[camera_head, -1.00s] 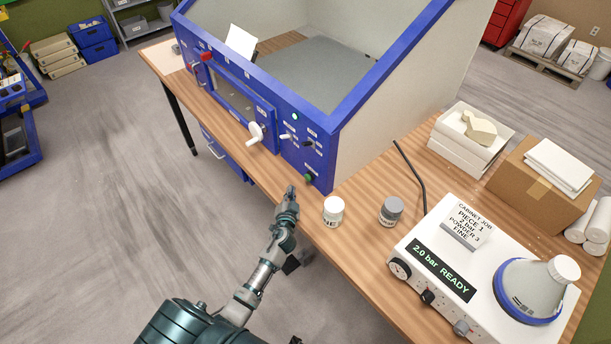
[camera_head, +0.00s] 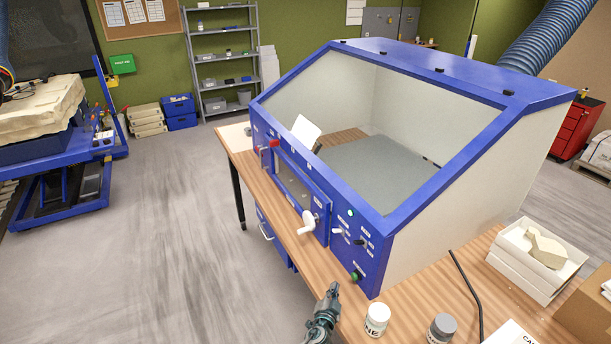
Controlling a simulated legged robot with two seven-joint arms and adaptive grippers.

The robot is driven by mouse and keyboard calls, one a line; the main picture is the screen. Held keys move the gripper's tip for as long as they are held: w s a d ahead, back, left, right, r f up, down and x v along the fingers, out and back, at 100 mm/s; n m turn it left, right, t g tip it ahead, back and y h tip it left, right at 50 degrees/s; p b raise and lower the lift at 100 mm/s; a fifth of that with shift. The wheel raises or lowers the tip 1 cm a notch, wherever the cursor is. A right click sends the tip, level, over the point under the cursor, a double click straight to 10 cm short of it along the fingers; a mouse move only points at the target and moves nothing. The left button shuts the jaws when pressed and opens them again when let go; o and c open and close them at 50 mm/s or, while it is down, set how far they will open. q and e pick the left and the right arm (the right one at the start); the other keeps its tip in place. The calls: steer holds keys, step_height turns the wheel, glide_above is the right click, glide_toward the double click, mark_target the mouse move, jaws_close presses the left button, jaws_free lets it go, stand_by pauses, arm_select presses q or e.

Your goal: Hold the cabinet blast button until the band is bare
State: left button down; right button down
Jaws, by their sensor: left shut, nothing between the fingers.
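The blue-framed blast cabinet (camera_head: 440,236) stands on the wooden bench, with a large window in its sloping top. On its front panel, a green button (camera_head: 354,276) sits low at the right corner. The band is not visible; the cabinet's inside shows a grey floor (camera_head: 385,170) and a white sheet. My right gripper is out of view.
A white jar (camera_head: 377,319) and a grey-lidded jar (camera_head: 441,328) stand on the bench (camera_head: 330,270) right of my gripper. A white box (camera_head: 520,262) holding a pale piece is at the right.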

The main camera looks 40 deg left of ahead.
mark_target(354, 276)
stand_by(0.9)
arm_select(q)
steer(key=s, duration=0.1)
steer(key=s+a+p, duration=0.1)
steer(key=s+p, duration=0.1)
steer(key=shift+s+a, duration=0.2)
steer(key=shift+a, duration=0.05)
steer(key=shift+s+a, duration=0.15)
steer(key=shift+s, duration=0.2)
steer(key=shift+w+f, duration=0.1)
steer(key=shift+w, duration=0.1)
steer(key=w+d, duration=0.1)
steer(key=w, duration=0.1)
steer(key=w+d+b, duration=0.1)
steer(key=w, duration=0.1)
steer(key=w+d+b, duration=0.1)
steer(key=w, duration=0.2)
steer(key=shift+f, duration=0.1)
steer(key=shift+w+d, duration=0.2)
steer(key=shift+w, duration=0.25)
steer(key=shift+w, duration=0.1)
stand_by(0.6)
steer(key=shift+w+d+r+b, duration=0.15)
steer(key=shift+w+r+b, duration=0.1)
steer(key=shift+b, duration=0.1)
